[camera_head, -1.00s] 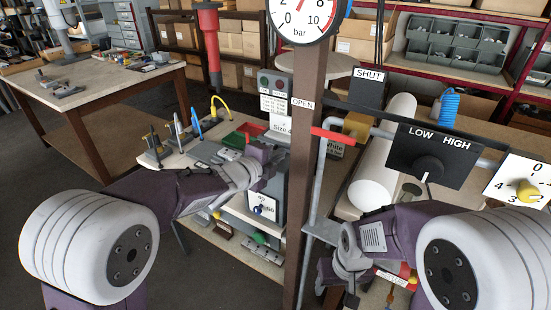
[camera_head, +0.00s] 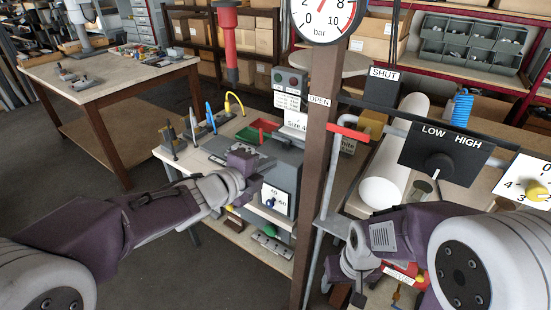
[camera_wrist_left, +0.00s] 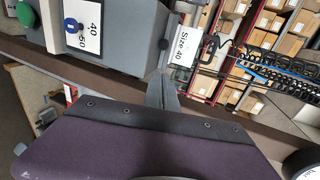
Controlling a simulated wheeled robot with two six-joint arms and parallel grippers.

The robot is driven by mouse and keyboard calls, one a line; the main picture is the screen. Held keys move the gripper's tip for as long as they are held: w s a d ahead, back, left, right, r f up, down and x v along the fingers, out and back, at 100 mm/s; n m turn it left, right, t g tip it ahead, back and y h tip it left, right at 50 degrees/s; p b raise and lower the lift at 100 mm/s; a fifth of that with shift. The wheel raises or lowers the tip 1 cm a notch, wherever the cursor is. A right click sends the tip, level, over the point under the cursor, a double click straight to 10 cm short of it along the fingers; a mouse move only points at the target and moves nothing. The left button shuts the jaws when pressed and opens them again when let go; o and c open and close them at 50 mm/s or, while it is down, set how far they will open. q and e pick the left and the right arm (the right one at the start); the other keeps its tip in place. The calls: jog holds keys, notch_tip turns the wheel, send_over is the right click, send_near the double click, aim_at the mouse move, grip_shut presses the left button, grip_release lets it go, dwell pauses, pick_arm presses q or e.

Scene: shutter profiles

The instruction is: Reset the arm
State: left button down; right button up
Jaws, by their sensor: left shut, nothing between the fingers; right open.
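My left arm comes in from the left in the head view. Its purple gripper (camera_head: 256,160) is at the near side of the grey machine (camera_head: 283,168) with the 40/60 dial. In the left wrist view, the shut, empty fingers (camera_wrist_left: 162,92) point up beside the grey machine body and the "Size 40" card (camera_wrist_left: 183,46). Contact with the machine cannot be told. My right arm is bent low on the right side of the head view. Its gripper (camera_head: 349,294) is open near the bottom edge, right of the post, and its fingertips are mostly hidden.
A brown post (camera_head: 322,130) carrying a pressure gauge (camera_head: 323,14) stands between the arms. A grey pipe with a red handle (camera_head: 348,131), a LOW/HIGH panel (camera_head: 445,155) and a white cylinder (camera_head: 382,185) are right of it.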

pick_arm(q)
jog(key=s+a+f+n+g+y+p, duration=0.1)
jog(key=a+f+n+y+p, duration=0.15)
jog(key=a+n+p, duration=0.35)
jog(key=a+f+n+g+y+p, duration=0.15)
jog(key=a+n+y, duration=0.25)
jog(key=a, duration=0.4)
jog(key=s+a+f+n+g+y, duration=0.1)
jog(key=s+f+n+g, duration=0.3)
jog(key=s, duration=0.5)
jog(key=s+a+f+n+g+y, duration=0.1)
jog(key=s+a+f+n+g, duration=0.2)
jog(key=s+f+n, duration=0.5)
jog(key=s+n+g, duration=0.1)
jog(key=n, duration=0.2)
jog(key=shift+s+n, duration=0.25)
jog(key=shift+n, duration=0.05)
jog(key=shift+a+f, duration=0.1)
jog(key=shift+a, duration=0.05)
